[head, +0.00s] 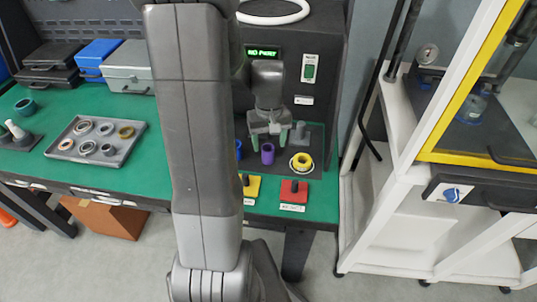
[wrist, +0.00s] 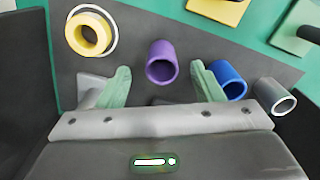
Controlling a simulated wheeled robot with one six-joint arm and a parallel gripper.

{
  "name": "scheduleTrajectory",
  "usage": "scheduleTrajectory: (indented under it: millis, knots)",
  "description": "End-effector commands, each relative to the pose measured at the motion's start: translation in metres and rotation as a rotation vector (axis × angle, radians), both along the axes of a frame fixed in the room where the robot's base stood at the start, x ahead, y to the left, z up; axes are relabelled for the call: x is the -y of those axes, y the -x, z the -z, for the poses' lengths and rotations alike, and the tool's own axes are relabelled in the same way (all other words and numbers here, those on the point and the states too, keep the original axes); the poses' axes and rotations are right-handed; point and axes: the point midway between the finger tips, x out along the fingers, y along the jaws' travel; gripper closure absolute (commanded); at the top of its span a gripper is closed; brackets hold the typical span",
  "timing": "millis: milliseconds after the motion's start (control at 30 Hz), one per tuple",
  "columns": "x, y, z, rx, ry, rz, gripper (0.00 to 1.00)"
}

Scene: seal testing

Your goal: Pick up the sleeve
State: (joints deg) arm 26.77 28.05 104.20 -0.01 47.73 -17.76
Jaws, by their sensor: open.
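A purple sleeve (head: 267,154) stands on the dark plate of the test station (head: 325,60). In the wrist view the purple sleeve (wrist: 161,63) appears between my two green fingertips, its open end showing. My gripper (head: 267,139) is open and empty above and behind the sleeve in the head view; its fingers also show in the wrist view (wrist: 160,78). A blue sleeve (wrist: 228,79) lies beyond the right finger, partly covered by it, and a grey sleeve (wrist: 275,97) is beside it. In the head view the blue sleeve (head: 239,149) is partly hidden by my arm.
A yellow ring (head: 301,162) sits in a white circle right of the purple sleeve. The station display (head: 262,52) reads "NO PART". A tray of rings (head: 75,153) lies at left.

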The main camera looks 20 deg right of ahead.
Motion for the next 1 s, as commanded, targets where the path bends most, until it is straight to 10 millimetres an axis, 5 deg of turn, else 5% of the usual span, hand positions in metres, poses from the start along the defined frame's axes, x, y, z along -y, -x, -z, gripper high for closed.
scheduleTrajectory:
  millis: [400, 733, 1000]
  knots:
    - [-0.001, 0.0, 0.047, -0.004, -0.002, 0.0, 0.4]
    - [0.0, -0.001, 0.053, 0.0, 0.0, 0.0, 0.4]
    - [0.0, -0.001, 0.052, 0.0, 0.0, 0.0, 0.91]
